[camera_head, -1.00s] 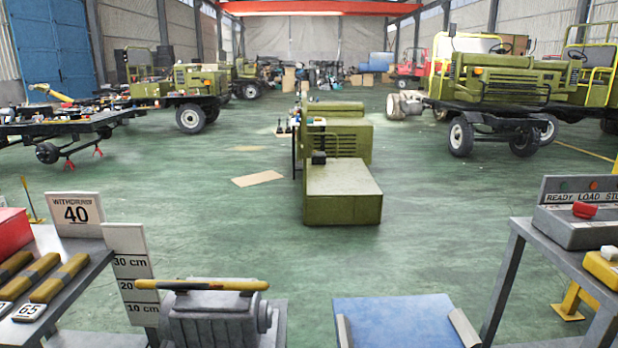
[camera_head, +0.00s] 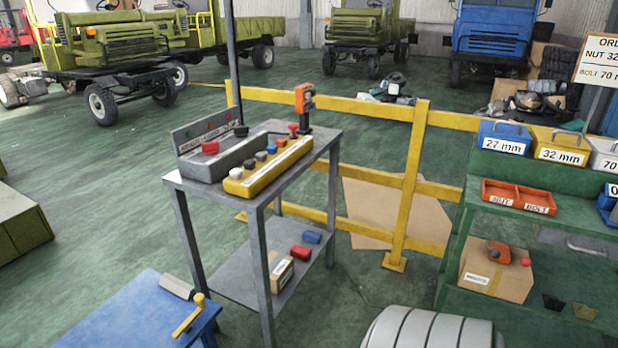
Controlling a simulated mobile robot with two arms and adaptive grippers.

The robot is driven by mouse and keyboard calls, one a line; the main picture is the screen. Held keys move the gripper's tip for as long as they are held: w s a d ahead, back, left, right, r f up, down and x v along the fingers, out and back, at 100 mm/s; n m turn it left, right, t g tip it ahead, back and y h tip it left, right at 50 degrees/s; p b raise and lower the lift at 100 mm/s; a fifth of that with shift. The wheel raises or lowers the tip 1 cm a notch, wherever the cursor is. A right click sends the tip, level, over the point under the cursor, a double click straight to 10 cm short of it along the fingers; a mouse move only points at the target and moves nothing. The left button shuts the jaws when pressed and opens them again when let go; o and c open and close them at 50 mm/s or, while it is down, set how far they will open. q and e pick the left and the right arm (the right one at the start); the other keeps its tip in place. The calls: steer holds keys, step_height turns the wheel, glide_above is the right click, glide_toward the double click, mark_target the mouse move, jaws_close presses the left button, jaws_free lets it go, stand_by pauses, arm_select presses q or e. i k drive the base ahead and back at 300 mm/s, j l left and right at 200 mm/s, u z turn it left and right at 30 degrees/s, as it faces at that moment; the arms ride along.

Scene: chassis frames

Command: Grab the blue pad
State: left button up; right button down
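A small blue block (camera_head: 312,236), which may be the blue pad, lies on the lower shelf of the grey metal table (camera_head: 262,210). A similar red block (camera_head: 301,252) lies just in front of it on the same shelf. A larger blue flat surface (camera_head: 125,310) fills the bottom left, with a grey bracket (camera_head: 176,286) and a yellow-handled lever (camera_head: 189,318) at its right edge. Neither of my grippers is in view.
A yellow control box (camera_head: 268,165) and a grey button panel (camera_head: 225,150) stand on the table top. A yellow railing (camera_head: 410,185) runs behind. A green rack (camera_head: 455,250) with labelled bins stands right; a pale ribbed cylinder (camera_head: 430,330) is at bottom.

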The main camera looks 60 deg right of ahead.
mark_target(310, 236)
steer(key=z, duration=2)
